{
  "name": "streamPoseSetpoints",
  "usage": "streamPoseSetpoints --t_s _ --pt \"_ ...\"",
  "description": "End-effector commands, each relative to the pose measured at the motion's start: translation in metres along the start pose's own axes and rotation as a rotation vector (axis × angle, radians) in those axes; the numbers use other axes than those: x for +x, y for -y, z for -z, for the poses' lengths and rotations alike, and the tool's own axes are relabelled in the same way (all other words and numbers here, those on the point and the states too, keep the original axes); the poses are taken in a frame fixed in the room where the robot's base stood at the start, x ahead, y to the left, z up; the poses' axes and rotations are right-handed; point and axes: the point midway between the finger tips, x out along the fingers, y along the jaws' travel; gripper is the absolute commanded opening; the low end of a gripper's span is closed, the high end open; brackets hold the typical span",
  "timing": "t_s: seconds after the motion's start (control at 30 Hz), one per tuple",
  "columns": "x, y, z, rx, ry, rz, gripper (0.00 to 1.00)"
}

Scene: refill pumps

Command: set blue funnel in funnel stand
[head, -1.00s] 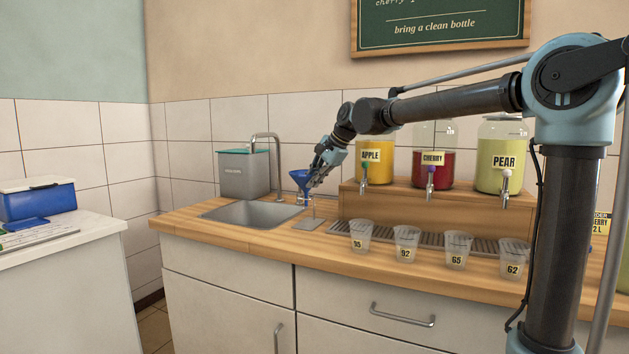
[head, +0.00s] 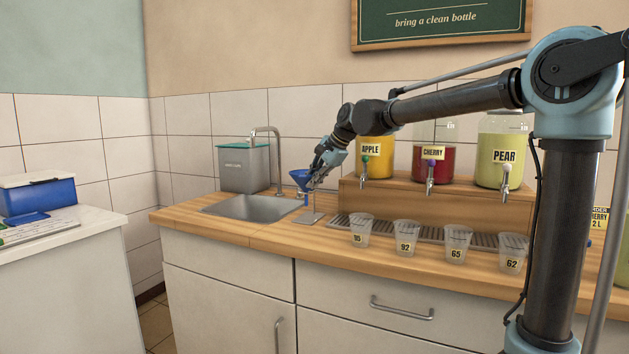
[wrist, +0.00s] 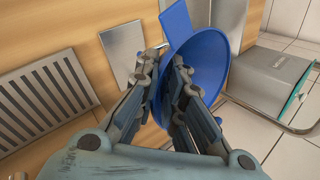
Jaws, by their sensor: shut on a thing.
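The blue funnel (head: 300,177) is held above the counter between the sink and the row of cups. It also shows large in the wrist view (wrist: 212,60), with its wide mouth and a flat blue tab. My gripper (head: 314,174) is shut on the funnel at its right side. The funnel stand (head: 308,218) has a flat grey plate and a thin post, just below the funnel. In the wrist view the stand's plate (wrist: 122,50) lies left of the funnel. I cannot tell whether the funnel touches the stand; the gripper and funnel hide its upper part.
The sink (head: 252,207) with its tall tap (head: 279,155) is to the left. A grey bin (head: 243,168) stands behind it. Several numbered cups (head: 406,240) stand along the drip grate (head: 440,234). The wooden riser (head: 390,207) with juice jars is on the right.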

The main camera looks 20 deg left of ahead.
Motion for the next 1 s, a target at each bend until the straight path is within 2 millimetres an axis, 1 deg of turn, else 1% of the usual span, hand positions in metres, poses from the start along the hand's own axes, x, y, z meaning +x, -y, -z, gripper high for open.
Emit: streamPoseSetpoints --t_s 0.33,0.7,0.73,0.77,0.8,0.83,1.0 --pt "0.0056 -0.0042 0.0011 0.0 0.0 0.0 0.0" --pt "0.0066 -0.005 0.0013 0.0 0.0 0.0 0.0" --pt "0.0066 -0.005 0.0013 0.0 0.0 0.0 0.11" --pt "0.0066 -0.005 0.0013 0.0 0.0 0.0 0.18" --pt "0.0066 -0.005 0.0014 0.0 0.0 0.0 0.27" --pt "0.0066 -0.005 0.0013 0.0 0.0 0.0 0.32" --pt "0.0065 -0.005 0.0014 0.0 0.0 0.0 0.32"
